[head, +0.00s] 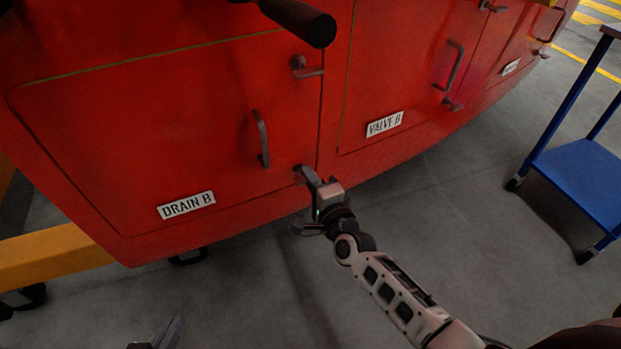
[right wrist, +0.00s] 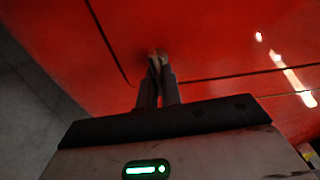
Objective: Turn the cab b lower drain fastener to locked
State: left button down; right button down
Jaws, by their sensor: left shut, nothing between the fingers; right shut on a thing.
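The red drain panel (head: 130,130), labelled DRAIN B (head: 186,205), is closed flat in the cab's side. Its lower fastener (head: 299,169) is at the panel's lower right corner, mostly hidden by my right gripper (head: 312,180). In the right wrist view the fingers (right wrist: 158,82) are shut on the small fastener handle (right wrist: 155,56) against the red surface. How far the handle is turned is hard to tell. My left gripper (head: 168,333) is shut and empty at the bottom edge of the head view, well away from the cab.
The upper drain fastener (head: 306,68) and a grab handle (head: 262,139) stick out of the drain panel. The VALVE B panel (head: 400,75) is to the right. A blue cart (head: 585,175) stands at the far right, a yellow beam (head: 50,255) at the left. The grey floor between is clear.

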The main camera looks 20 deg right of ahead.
dwell(0.4)
jog(key=c, duration=1.6)
grip_release()
jog(key=s, duration=0.5)
jog(key=s+d+p, duration=0.1)
jog(key=s, duration=1)
jog(key=shift+d, duration=0.35)
jog(key=shift+w, duration=0.1)
